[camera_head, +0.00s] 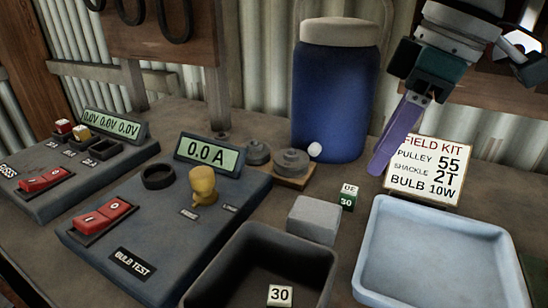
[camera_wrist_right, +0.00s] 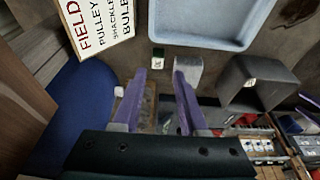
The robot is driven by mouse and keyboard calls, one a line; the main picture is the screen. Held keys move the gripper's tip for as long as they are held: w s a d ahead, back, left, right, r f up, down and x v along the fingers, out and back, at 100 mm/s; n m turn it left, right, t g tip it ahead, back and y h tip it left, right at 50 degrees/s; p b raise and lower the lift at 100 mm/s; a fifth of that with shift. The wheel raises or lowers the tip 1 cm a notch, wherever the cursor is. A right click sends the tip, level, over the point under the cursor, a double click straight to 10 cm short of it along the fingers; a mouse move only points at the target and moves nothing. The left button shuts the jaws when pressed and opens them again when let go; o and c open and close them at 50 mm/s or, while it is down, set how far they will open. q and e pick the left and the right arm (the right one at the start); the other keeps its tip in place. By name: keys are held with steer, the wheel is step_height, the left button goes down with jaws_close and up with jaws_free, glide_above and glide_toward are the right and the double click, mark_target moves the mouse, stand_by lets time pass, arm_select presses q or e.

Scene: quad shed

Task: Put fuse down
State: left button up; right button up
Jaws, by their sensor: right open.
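A small green-and-white fuse block marked 30 (camera_head: 348,198) stands on the bench between a grey block and the field kit card. It also shows in the right wrist view (camera_wrist_right: 158,58), just beyond the fingertips. A white fuse block marked 30 (camera_head: 280,296) lies in the dark bin (camera_head: 232,262). A red-topped fuse (camera_head: 64,126) and a yellow-topped fuse (camera_head: 82,132) sit at the left panel. My right gripper (camera_head: 382,165) is above the bench by the card. Its purple fingers (camera_wrist_right: 158,75) are apart with nothing held between them. My left gripper is not in view.
A blue jug (camera_head: 334,95) stands behind, left of my right gripper. The grey block (camera_head: 314,219) and pale blue tray (camera_head: 432,255) stand in front. The bulb test panel (camera_head: 150,230) has a yellow bulb (camera_head: 203,185). The field kit card (camera_head: 424,172) leans behind the tray.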

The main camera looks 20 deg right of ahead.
mark_target(350, 189)
steer(key=x, duration=0.5)
steer(key=b+x, duration=0.1)
steer(key=x, duration=0.1)
steer(key=shift+w+a, duration=0.2)
steer(key=shift+w, duration=0.25)
jaws_close()
